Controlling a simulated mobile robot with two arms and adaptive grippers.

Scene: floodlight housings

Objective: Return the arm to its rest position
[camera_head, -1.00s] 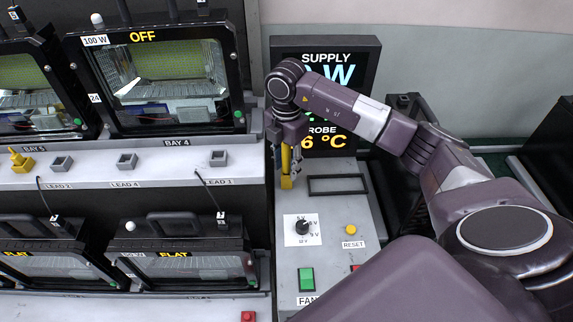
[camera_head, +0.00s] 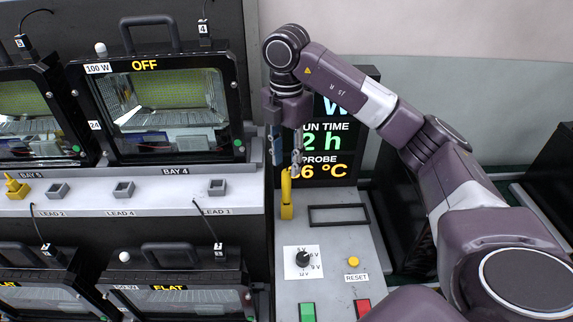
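My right arm reaches in from the right, and its gripper (camera_head: 285,165) points down above the left side of the grey control panel (camera_head: 330,235). Its two fingers are apart with nothing visible between them. A yellow upright piece (camera_head: 287,195) stands on the panel just below the fingertips; a small overlap in the picture makes it hard to tell whether they touch it. My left gripper is not in view.
The supply display (camera_head: 335,140) stands close behind my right gripper and forearm. Floodlight housings (camera_head: 165,100) in bays and a ledge with lead sockets (camera_head: 123,188) are at left. The panel has a dial (camera_head: 303,259) and a yellow reset button (camera_head: 353,262). The wall above is clear.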

